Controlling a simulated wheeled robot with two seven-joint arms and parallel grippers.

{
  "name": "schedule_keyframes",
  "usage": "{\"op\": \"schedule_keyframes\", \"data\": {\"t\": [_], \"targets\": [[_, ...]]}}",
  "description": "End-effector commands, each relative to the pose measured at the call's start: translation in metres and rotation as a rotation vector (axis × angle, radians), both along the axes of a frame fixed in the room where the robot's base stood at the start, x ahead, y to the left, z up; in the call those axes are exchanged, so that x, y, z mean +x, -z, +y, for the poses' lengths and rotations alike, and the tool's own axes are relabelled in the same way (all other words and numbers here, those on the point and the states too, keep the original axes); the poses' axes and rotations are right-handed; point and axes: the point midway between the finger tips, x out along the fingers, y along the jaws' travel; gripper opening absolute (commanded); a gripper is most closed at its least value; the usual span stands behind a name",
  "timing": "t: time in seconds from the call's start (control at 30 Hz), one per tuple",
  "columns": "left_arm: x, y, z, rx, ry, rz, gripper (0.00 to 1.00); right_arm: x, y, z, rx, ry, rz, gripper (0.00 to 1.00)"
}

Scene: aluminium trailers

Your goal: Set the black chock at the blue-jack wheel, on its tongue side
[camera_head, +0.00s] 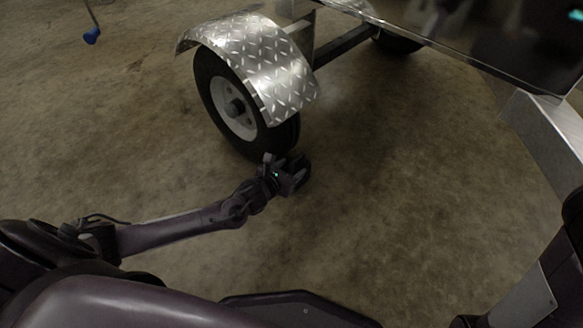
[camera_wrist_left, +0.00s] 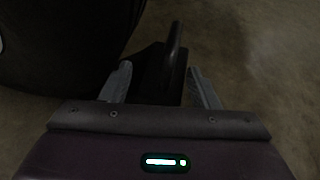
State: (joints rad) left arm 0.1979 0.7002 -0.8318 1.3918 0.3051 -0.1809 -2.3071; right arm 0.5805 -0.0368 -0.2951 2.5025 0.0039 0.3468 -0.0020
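The trailer wheel (camera_head: 238,105) has a pale hub and a black tyre under a diamond-plate fender (camera_head: 262,62). My left gripper (camera_head: 290,172) is low beside the foot of the tyre, at its lower right in the head view. The tyre (camera_wrist_left: 60,45) is at the upper left there. I cannot tell whether the chock touches tyre or floor. My right gripper is not in view.
A blue-ended rod (camera_head: 92,35) hangs at the upper left. The trailer body (camera_head: 450,40) overhangs the upper right, with another wheel (camera_head: 397,42) in shadow beyond. A metal panel (camera_head: 548,125) stands at the right. The concrete floor (camera_head: 400,190) is clear right of my left gripper.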

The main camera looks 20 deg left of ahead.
Motion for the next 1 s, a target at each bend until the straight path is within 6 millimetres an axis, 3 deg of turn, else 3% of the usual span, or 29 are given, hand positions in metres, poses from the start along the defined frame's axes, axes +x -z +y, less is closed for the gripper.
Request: {"op": "schedule_keyframes", "data": {"t": [0.03, 0.1, 0.43, 0.8, 1.0], "targets": [[0.0, 0.002, 0.005, 0.007, -0.009, 0.003, 0.65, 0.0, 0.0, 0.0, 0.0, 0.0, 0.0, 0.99], [0.001, 0.001, 0.005, 0.006, -0.009, 0.002, 0.74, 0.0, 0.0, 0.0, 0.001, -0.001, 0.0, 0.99], [-0.002, -0.005, 0.008, 0.009, -0.014, -0.003, 0.75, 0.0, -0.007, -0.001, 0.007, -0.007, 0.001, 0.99], [-0.055, -0.031, 0.011, 0.005, -0.003, -0.002, 0.75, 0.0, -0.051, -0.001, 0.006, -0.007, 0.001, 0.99], [-0.07, -0.032, 0.009, 0.001, 0.003, -0.001, 0.75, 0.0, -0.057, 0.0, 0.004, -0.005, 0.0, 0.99]]}}
